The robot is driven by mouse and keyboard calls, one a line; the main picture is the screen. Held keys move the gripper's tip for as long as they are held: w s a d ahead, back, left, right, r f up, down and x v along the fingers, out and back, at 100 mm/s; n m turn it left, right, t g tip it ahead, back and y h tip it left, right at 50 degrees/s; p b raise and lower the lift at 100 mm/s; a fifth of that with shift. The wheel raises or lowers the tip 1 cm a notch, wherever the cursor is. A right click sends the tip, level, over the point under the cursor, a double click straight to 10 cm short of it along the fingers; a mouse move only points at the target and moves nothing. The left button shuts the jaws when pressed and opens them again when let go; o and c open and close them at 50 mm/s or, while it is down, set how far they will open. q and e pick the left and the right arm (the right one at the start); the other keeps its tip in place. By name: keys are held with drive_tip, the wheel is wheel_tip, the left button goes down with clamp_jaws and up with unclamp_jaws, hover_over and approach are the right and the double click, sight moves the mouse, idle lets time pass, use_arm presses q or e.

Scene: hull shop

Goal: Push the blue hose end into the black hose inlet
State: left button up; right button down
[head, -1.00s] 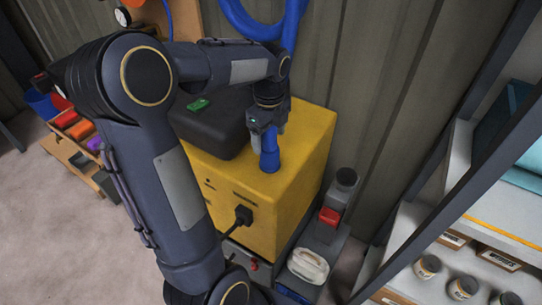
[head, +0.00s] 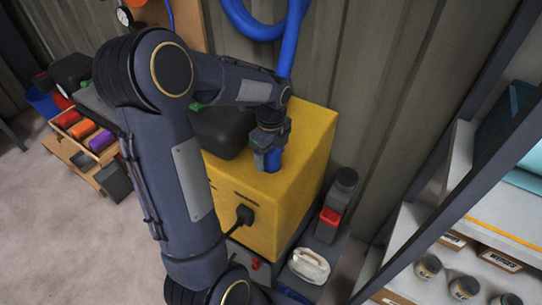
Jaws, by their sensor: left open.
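The blue hose end (head: 275,160) stands on or in the top of the yellow machine (head: 308,150), near its middle. Only a short blue length shows below and beside my left gripper (head: 266,160). My left gripper points down, with its open jaws close around the hose end, just above the machine's top. The blue hose (head: 292,45) runs up behind my left wrist along the wall. I cannot make out the black hose inlet; my gripper and the hose end cover that spot. My right gripper does not show.
A black case (head: 222,132) lies on the machine, left of the gripper. A black plug (head: 243,215) sticks out of the front. The shelf (head: 440,240) borders the right side.

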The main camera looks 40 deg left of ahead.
use_arm(q)
drive_tip(key=c, duration=1)
drive_tip(key=shift+r, duration=0.5)
wheel_tip(320, 180, up, 2)
drive_tip(key=shift+r, duration=0.25)
drive_tip(key=s+r, duration=0.9)
drive_tip(key=s, duration=0.5)
drive_tip(key=shift+r+b, duration=0.3)
drive_tip(key=shift+b, duration=0.1)
